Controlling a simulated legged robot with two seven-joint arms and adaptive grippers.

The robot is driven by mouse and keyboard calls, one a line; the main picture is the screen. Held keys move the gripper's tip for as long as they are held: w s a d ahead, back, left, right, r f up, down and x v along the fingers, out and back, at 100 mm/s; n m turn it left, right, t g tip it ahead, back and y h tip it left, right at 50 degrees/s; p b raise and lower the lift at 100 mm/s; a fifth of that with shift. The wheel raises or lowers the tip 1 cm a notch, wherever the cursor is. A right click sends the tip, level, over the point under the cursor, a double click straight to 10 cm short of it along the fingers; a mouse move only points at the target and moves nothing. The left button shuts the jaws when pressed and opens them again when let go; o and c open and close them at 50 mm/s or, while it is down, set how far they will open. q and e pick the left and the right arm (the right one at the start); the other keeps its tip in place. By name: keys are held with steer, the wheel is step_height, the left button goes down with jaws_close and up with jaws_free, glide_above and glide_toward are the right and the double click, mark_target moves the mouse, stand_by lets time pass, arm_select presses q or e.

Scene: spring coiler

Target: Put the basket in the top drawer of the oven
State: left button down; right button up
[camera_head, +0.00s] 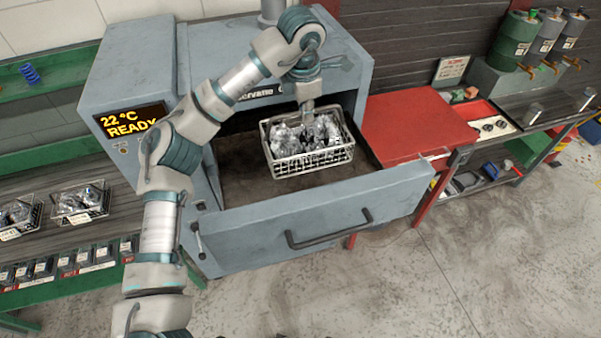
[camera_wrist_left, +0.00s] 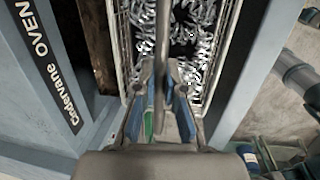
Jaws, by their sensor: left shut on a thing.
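The wire basket (camera_head: 312,165), full of shiny metal springs, is over the open top drawer (camera_head: 300,225) of the blue-grey oven (camera_head: 135,75). It is near the drawer's right back part; I cannot tell whether it touches the drawer floor. My left gripper (camera_head: 306,106) reaches down to the basket from above. In the left wrist view my left gripper (camera_wrist_left: 162,95) is shut on the basket's handle bar, with the basket (camera_wrist_left: 205,85) beneath. My right gripper is in neither view.
Two more baskets of parts, one nearer (camera_head: 80,203), stand on the left bench. The oven display (camera_head: 132,120) reads 22 °C READY. A red-topped table (camera_head: 410,125) stands right of the oven. Bare drawer floor (camera_head: 240,180) shows left of the basket.

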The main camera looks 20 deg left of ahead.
mark_target(306, 132)
arm_select(q)
step_height(306, 132, down, 4)
steer(key=b, duration=0.2)
steer(key=shift+f+b, duration=0.2)
steer(key=shift+b, duration=0.15)
steer(key=f, duration=0.6)
steer(key=shift+a, duration=0.2)
steer(key=shift+d+f+p, duration=0.1)
steer(key=shift+f+p, duration=0.45)
steer(key=shift+f, duration=1.65)
steer(key=c, duration=1.5)
jaws_free()
steer(key=shift+o, duration=1.2)
steer(key=r, duration=0.4)
steer(key=s+r+b, duration=0.1)
steer(key=r, duration=0.3)
steer(key=s+r, duration=0.1)
steer(key=r, duration=0.3)
steer(key=shift+f, duration=0.15)
